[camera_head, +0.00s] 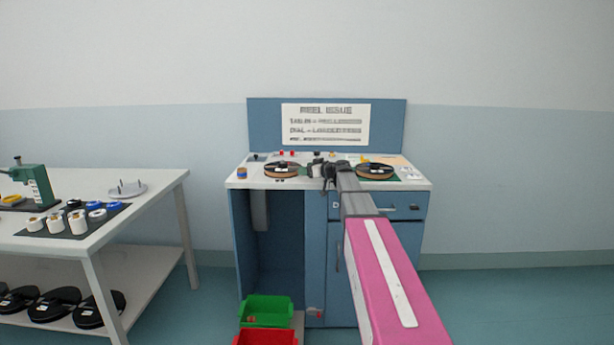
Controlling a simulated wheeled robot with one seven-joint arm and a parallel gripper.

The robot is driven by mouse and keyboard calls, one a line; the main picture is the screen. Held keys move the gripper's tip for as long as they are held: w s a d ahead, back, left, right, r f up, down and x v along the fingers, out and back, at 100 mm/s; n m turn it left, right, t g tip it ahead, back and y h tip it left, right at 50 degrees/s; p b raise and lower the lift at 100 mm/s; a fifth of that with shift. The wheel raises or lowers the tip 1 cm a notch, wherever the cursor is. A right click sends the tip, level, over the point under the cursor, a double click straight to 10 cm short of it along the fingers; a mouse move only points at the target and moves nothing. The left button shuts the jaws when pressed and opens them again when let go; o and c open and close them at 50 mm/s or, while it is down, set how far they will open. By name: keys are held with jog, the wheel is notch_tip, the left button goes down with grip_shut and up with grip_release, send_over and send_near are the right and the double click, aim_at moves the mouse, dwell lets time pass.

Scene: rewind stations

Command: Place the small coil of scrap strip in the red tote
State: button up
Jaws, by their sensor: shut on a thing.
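My gripper (322,174) is at the far end of my pink and grey arm, over the worktop between two reels. It is small and dark in this view. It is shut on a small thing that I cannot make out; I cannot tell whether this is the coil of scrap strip. The red tote (265,338) stands low in front of the blue cabinet, cut off by the bottom edge of the picture. My gripper is well above it and to the right.
A green tote (266,312) stands just behind the red one. The blue cabinet (334,260) carries a left reel (282,170), a right reel (375,171) and a small blue and orange roll (241,172). A white table (160,186) with rolls stands left.

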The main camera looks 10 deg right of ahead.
jog(key=shift+f, duration=1.2)
jog(key=o, duration=0.9)
jog(key=shift+f, duration=0.15)
jog(key=shift+o, duration=0.2)
